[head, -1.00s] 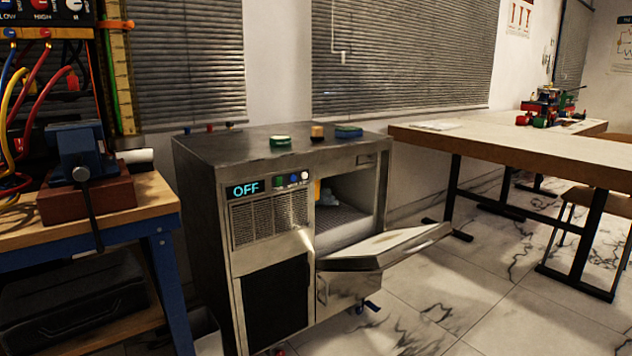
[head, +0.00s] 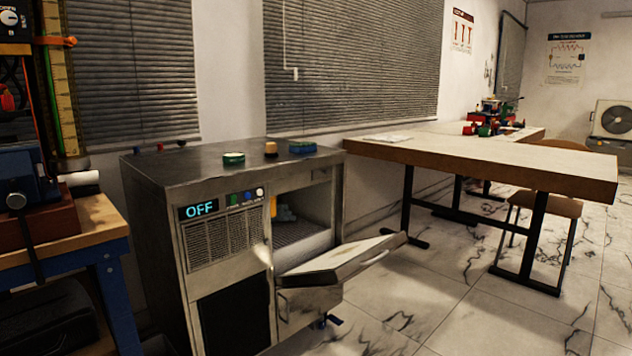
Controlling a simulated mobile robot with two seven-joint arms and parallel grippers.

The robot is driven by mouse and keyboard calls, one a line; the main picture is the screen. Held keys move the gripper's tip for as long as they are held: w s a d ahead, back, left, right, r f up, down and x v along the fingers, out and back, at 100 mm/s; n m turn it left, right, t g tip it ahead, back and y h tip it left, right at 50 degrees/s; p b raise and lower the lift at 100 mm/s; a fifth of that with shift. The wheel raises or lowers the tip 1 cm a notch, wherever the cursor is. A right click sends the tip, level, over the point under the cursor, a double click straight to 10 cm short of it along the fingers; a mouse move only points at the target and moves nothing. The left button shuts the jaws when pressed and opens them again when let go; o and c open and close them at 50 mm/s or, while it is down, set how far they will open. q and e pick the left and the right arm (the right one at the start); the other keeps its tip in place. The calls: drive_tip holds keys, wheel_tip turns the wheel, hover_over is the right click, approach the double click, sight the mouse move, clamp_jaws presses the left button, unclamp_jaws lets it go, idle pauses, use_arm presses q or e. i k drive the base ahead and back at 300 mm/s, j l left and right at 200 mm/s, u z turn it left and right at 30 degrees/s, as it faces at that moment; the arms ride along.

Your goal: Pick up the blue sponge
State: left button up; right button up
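No thing is clearly a blue sponge. A small pale blue lumpy object (head: 286,213) lies inside the open chamber of the grey metal machine (head: 150,210), beside a yellow item (head: 273,206); it is too small to tell exactly what it is. A flat round blue object (head: 302,147) sits on the machine's top at the back right. The chamber door (head: 335,262) is folded down and open. The machine's display reads OFF. Neither of my grippers shows in the head view.
A green round object (head: 233,159) and a small tan piece (head: 271,149) also sit on the machine. A workbench (head: 85,236) with a blue vise stands at the left. A long table (head: 480,165) and a stool (head: 545,204) stand at the right. Marble floor before the table is clear.

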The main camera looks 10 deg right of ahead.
sight(304, 147)
drive_tip(key=i+l+u, duration=0.2)
drive_tip(key=l+u, duration=0.2)
drive_tip(key=l, duration=0.25)
drive_tip(key=i+l+u, duration=0.2)
drive_tip(key=l, duration=0.15)
drive_tip(key=l+u, duration=0.25)
drive_tip(key=l, duration=0.2)
drive_tip(key=l+u, duration=0.2)
drive_tip(key=l, duration=0.3)
drive_tip(key=l+u, duration=0.25)
drive_tip(key=l, duration=0.2)
drive_tip(key=l+u, duration=0.25)
drive_tip(key=l, duration=0.2)
drive_tip(key=k+l+u, duration=0.2)
drive_tip(key=l, duration=0.25)
drive_tip(key=k+l+u, duration=0.1)
drive_tip(key=l+u, duration=0.15)
drive_tip(key=l, duration=0.2)
drive_tip(key=k+l+u, duration=0.25)
drive_tip(key=l, duration=0.15)
drive_tip(key=l+u, duration=0.2)
drive_tip(key=l, duration=0.15)
drive_tip(key=k+l+u, duration=0.2)
drive_tip(key=l, duration=0.15)
drive_tip(key=l+u, duration=0.4)
drive_tip(key=l, duration=0.2)
drive_tip(key=k+l+u, duration=0.2)
drive_tip(key=l, duration=0.15)
drive_tip(key=l+u, duration=0.2)
drive_tip(key=l, duration=0.2)
